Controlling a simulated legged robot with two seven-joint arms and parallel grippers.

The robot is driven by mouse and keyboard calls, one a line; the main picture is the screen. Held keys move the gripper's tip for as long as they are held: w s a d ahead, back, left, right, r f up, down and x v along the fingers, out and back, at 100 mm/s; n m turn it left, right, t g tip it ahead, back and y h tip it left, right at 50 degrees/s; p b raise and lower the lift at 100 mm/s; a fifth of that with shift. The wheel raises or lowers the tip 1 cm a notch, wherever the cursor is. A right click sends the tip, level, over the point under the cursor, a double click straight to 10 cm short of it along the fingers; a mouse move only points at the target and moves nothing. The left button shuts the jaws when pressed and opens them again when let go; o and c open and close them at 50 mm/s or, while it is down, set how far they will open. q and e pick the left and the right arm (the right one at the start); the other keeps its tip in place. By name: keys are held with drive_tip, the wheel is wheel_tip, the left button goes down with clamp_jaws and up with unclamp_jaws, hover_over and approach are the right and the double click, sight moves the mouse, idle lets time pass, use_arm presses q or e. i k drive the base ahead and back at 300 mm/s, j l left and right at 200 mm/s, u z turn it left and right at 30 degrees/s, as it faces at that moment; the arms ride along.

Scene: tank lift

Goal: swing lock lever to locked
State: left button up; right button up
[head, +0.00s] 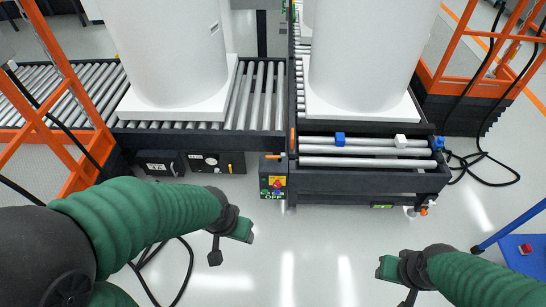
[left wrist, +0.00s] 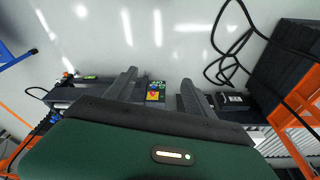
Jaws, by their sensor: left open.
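A small orange upright piece (head: 292,139) stands at the seam between the left conveyor and the lift. I cannot tell whether it is the lock lever. A control box (head: 277,186) with a yellow panel and red and green buttons sits below it; it also shows in the left wrist view (left wrist: 155,92), between my fingers but farther off. A small orange-red part (head: 424,210) is at the lift's front right corner. My left gripper (head: 230,240) is open and empty, in front of the control box and apart from it. My right gripper (head: 390,275) is at the lower right, touching nothing; its jaw state is unclear.
Blue and white blocks sit on the lift's front rollers. Orange guard frames flank both sides. Black cables lie on the floor. A blue stand (head: 522,252) is at right.

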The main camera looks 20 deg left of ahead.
sight(279, 158)
drive_tip(key=i, duration=1.8)
drive_tip(key=j+u, duration=0.05)
drive_tip(key=j, duration=0.05)
